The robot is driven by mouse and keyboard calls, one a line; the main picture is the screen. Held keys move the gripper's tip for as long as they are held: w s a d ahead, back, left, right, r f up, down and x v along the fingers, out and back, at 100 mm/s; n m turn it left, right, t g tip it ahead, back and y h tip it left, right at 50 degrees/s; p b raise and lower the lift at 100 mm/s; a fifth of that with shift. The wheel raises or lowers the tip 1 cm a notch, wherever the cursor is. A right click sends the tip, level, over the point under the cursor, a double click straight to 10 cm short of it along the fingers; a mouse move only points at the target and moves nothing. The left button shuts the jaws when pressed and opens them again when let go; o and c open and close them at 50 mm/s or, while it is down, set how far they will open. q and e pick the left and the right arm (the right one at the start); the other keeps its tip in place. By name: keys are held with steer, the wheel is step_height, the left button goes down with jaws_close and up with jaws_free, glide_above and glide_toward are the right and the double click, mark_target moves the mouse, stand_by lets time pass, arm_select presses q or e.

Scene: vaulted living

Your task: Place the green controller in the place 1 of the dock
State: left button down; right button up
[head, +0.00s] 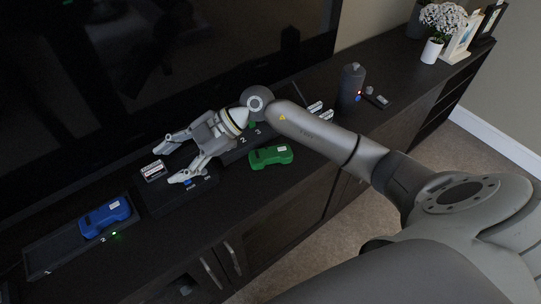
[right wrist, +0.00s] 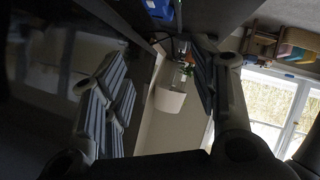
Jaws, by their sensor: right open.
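My left gripper is not in view.
A blue controller (head: 104,216) rests on a dark tray (head: 55,252) at left, near a green light. A small white-labelled box (head: 153,171) is by the fingertips. A dark cylinder (head: 351,84) and a potted plant (head: 432,50) stand at right. The television (head: 150,70) is behind.

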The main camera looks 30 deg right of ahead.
steer(key=w+d+f+m+g+h, duration=0.15)
steer(key=d+f+h, duration=0.3)
steer(key=d, duration=0.55)
steer(key=m+g+h, duration=0.1)
steer(key=m+h, duration=0.4)
steer(key=h, duration=0.2)
glide_above(270, 152)
step_height(270, 152, down, 4)
steer(key=shift+w+d+f, duration=0.1)
steer(key=shift+f, duration=0.05)
steer(key=shift+f+p, duration=0.3)
steer(key=shift+f, duration=2.55)
steer(key=c, duration=1)
